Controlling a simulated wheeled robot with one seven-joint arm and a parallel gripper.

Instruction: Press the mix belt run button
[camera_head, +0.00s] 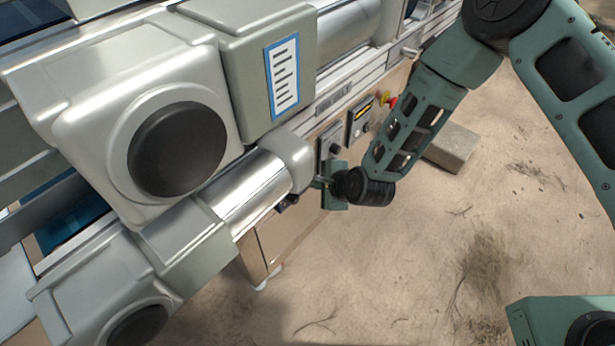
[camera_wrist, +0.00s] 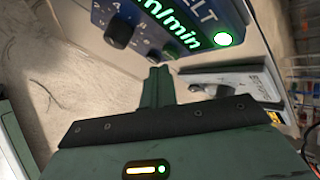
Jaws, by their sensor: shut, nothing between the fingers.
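In the wrist view, a dark blue control panel (camera_wrist: 165,12) carries lettering ending in "LT", a green "m/min" readout (camera_wrist: 172,25) and a round button glowing green (camera_wrist: 223,39). I cannot read the button's label, so I cannot tell that it is the mix belt run button. My gripper (camera_wrist: 157,78) is shut and empty, its fingertips below the panel in the picture and apart from the green button. In the head view, my gripper (camera_head: 322,182) is at the machine's side by the small grey-green control boxes (camera_head: 330,140), and my wrist hides part of them.
A black knob (camera_wrist: 117,33) is left of the readout. A grey plate with a label (camera_wrist: 235,83) lies right of my fingers. In the head view, a panel with a yellow strip (camera_head: 362,116) and a red knob (camera_head: 393,102) are further along. A block (camera_head: 452,146) lies on open sandy ground.

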